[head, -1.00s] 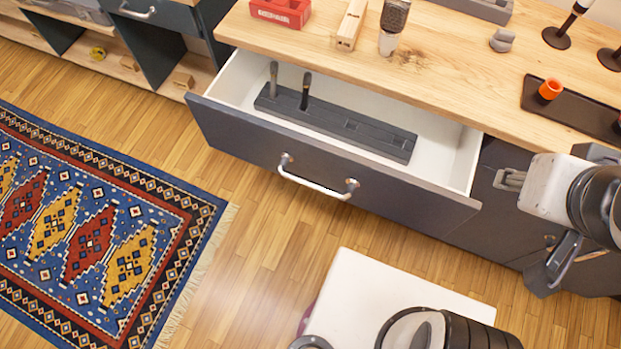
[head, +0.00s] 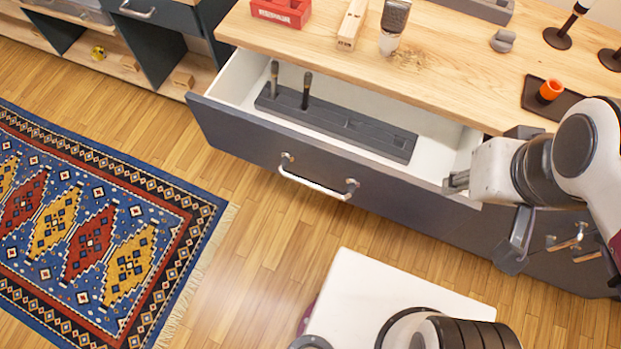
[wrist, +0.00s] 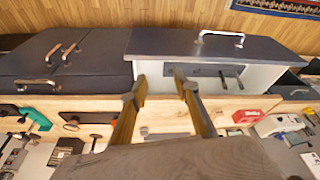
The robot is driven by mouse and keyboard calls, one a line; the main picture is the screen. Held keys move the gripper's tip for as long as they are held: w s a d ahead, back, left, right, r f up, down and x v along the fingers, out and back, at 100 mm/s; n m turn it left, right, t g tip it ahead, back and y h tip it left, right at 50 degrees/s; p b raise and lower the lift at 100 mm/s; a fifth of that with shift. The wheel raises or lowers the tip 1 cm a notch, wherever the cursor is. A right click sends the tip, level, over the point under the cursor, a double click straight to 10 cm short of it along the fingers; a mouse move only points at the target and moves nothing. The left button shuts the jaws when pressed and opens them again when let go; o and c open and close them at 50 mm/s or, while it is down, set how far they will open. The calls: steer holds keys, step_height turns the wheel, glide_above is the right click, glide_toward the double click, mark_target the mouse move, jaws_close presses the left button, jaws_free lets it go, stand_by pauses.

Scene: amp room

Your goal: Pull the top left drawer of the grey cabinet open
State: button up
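The top left drawer (head: 240,140) of the grey cabinet (head: 575,272) stands pulled open, its white inside showing. Its silver bar handle (head: 315,184) is on the dark front, with nothing holding it. In the wrist view the open drawer front (wrist: 165,40) and handle (wrist: 222,36) show at the top. My gripper (head: 456,182) is at the drawer's right end in the head view, apart from the handle. In the wrist view my gripper (wrist: 160,88) has its two fingers spread with nothing between them. Whether it touches the drawer's side I cannot tell.
Inside the drawer lies a grey holder (head: 340,128) with two upright dark pegs. The floor before the drawer is clear up to a patterned rug (head: 95,235).

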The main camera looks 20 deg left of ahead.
steer(key=a+f+n+g+h, duration=0.1)
steer(key=a+f+n+g, duration=0.1)
steer(key=a+f+n, duration=0.55)
steer(key=n, duration=0.8)
glide_toward(311, 183)
steer(key=shift+s+d+f+m+t, duration=0.1)
steer(key=shift+s+f+m+t, duration=0.2)
steer(key=shift+f, duration=0.1)
steer(key=shift+w+f, duration=0.1)
steer(key=shift+f, duration=0.1)
steer(key=shift+w+f, duration=0.25)
steer(key=shift+f, duration=0.95)
steer(key=shift+w+f, duration=0.2)
steer(key=shift+f, duration=1)
steer(key=shift+w+f, duration=0.25)
steer(key=shift+f, duration=0.95)
jaws_close()
